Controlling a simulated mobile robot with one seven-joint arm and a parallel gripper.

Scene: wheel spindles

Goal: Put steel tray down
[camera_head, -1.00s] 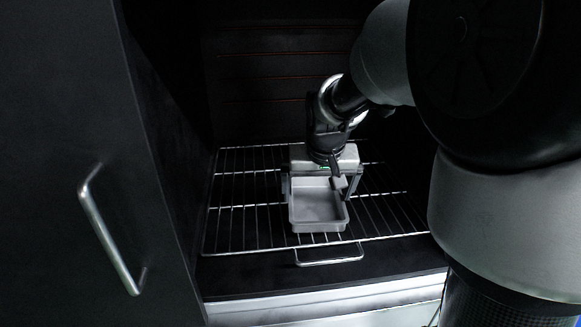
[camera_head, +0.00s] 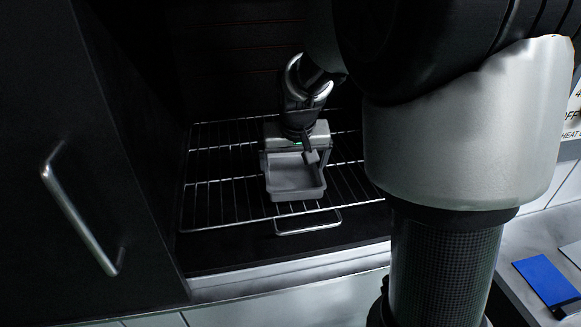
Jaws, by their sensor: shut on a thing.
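The steel tray (camera_head: 294,182) is a small grey, shallow, open rectangular tray in the camera_head view. It is over the middle of a wire rack (camera_head: 222,205) inside a dark cabinet-like oven. It looks level and empty. My gripper (camera_head: 296,160) comes from above and is shut on the tray, with a finger at each side near its back part. Whether the tray's underside touches the rack wires or is just above them, I cannot tell. My gripper's body hides the back edge of the tray.
A dark door with a metal handle (camera_head: 82,210) stands at the left. The rack has a front wire handle (camera_head: 308,224) and free room on both sides of the tray. At the right, a counter holds a blue flat object (camera_head: 546,280). My arm covers much of the right side.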

